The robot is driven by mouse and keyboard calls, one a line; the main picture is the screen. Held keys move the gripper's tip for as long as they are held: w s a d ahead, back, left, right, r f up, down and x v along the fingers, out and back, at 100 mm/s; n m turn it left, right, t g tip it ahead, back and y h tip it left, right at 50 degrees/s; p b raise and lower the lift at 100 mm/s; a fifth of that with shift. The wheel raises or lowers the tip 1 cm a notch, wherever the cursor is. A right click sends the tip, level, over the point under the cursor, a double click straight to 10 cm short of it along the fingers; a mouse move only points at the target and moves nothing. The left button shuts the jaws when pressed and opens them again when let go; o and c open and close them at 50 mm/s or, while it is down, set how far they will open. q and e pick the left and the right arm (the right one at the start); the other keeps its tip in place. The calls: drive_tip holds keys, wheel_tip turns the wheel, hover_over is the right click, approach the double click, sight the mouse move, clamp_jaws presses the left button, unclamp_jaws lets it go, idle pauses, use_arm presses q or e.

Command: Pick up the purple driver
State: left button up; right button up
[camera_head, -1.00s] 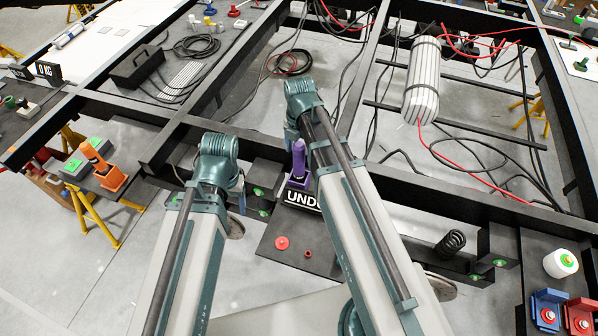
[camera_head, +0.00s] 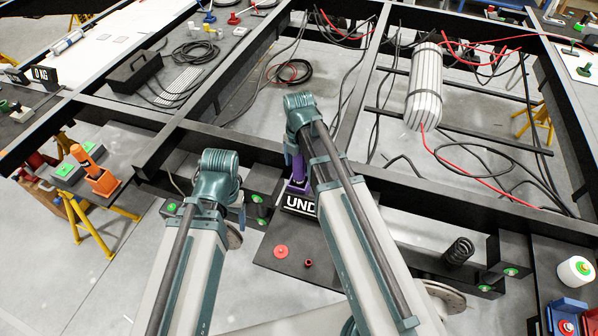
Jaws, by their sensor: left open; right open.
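The purple driver (camera_head: 298,168) stands upright in a dark purple holder on a black plate with a white label reading "UND…" (camera_head: 299,204). My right arm covers its right side and part of the label. My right arm reaches up just right of the driver, and its bent joint is above and beside it. My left arm ends in a bent joint to the left of the driver. Both grippers are hidden behind my arms, so I cannot see their jaws. I see nothing held.
An orange driver (camera_head: 95,173) stands in an orange holder at the left. Black frame beams (camera_head: 245,148) cross behind the purple driver. A red disc (camera_head: 281,252) and a small red ring lie on the plate. A black spring (camera_head: 458,251) stands right. Loose cables hang behind.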

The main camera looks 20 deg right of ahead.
clamp_jaws()
idle(1.3)
